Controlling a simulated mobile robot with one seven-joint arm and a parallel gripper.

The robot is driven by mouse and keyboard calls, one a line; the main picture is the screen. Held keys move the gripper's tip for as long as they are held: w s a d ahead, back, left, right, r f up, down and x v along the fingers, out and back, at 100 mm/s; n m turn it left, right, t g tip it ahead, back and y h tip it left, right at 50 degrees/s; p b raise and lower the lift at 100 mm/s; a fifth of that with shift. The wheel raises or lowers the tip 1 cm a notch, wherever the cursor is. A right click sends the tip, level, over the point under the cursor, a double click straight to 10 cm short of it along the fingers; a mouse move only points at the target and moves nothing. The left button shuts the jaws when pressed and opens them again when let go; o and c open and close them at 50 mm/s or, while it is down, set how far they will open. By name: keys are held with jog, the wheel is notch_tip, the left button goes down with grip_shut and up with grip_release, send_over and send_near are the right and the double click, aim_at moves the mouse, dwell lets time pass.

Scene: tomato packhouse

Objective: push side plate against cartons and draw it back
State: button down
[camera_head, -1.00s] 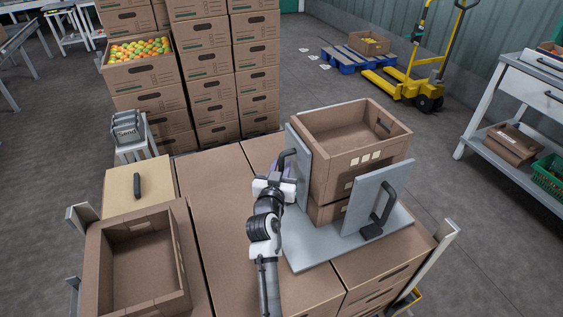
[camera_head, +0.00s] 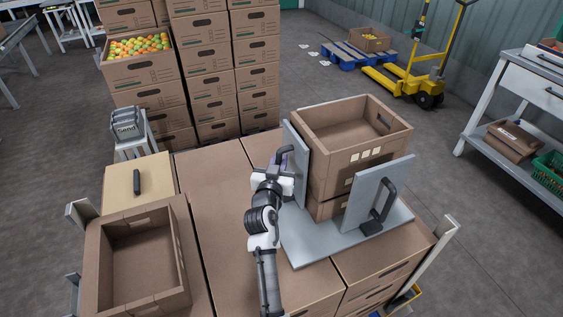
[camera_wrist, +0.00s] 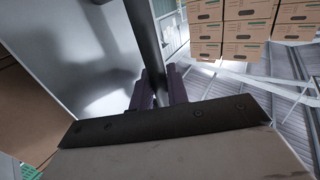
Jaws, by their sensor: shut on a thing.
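Two brown cartons stand stacked on a grey base plate (camera_head: 310,250); the upper one is an open, empty carton (camera_head: 345,150). A grey side plate (camera_head: 297,165) stands upright along their left side, very close to them; whether it touches them I cannot tell. My gripper (camera_head: 284,165) is at its outer face, shut on the plate's dark handle. The wrist view shows the purple fingers of my gripper (camera_wrist: 156,92) around the dark handle (camera_wrist: 145,40), with the side plate (camera_wrist: 75,50) on the left. A second side plate (camera_head: 372,195) with a handle stands on the cartons' near right side.
The base plate rests on a layer of closed cartons (camera_head: 220,210) between corner posts (camera_head: 435,245). An open empty carton (camera_head: 185,255) is at near left. Tall carton stacks (camera_head: 215,80) stand behind. A yellow pallet truck (camera_head: 420,85) is at back right. Bare floor lies between.

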jog(key=s+a+b, duration=0.3)
jog(key=a, duration=0.4)
jog(key=shift+a+b, duration=0.3)
jog(key=shift+a, duration=0.1)
jog(key=shift+s+f, duration=0.1)
jog(key=c, duration=1.7)
grip_release()
jog(key=shift+a, duration=0.1)
jog(key=s+a+b, duration=0.2)
jog(key=s+b, duration=0.1)
jog(key=s, duration=1)
jog(key=shift+s+a, duration=0.25)
jog(key=shift+s, duration=0.1)
